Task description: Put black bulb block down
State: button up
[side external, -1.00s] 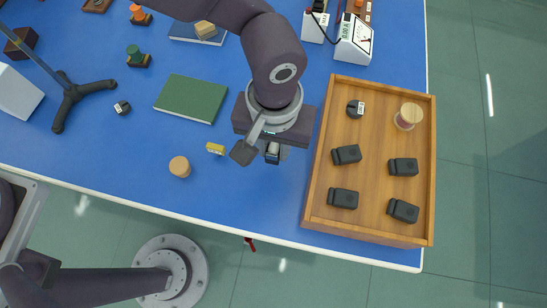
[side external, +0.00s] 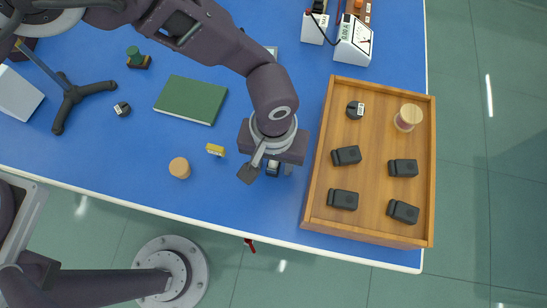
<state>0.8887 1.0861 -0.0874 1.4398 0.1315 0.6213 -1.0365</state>
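My gripper (side external: 273,168) points down over the blue table, just left of the wooden tray. A small dark block with a pale top (side external: 272,169), which looks like the black bulb block, shows at the gripper's lower edge, between or just under the fingers. A pale finger shows to the right of the block, seemingly with a small gap. The wrist hides most of the fingers and part of the block, so I cannot tell whether they touch it, or whether it rests on the table.
The wooden tray (side external: 321,203) holds several black blocks, a round dark piece (side external: 355,109) and a wood-topped spool (side external: 408,117). A yellow block (side external: 215,150), a wooden disc (side external: 180,167) and a green book (side external: 191,99) lie to the left. The table's front strip is clear.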

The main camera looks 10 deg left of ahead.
jog(key=shift+r, duration=0.1)
notch_tip(320, 180, up, 12)
jog(key=w+a+r+t+h, duration=0.1)
jog(key=w+a+r, duration=0.1)
jog(key=a+r, duration=0.75)
jog(key=w+a+r+t, duration=0.1)
jog(key=w+a+r, duration=0.1)
jog(key=a+r, duration=0.75)
jog(key=s+a+r+t+y, duration=0.1)
jog(key=s+a+t, duration=0.2)
jog(key=s+a, duration=1)
jog(key=a, duration=0.4)
jog(key=shift+s+t, duration=0.2)
jog(key=shift+t, duration=0.1)
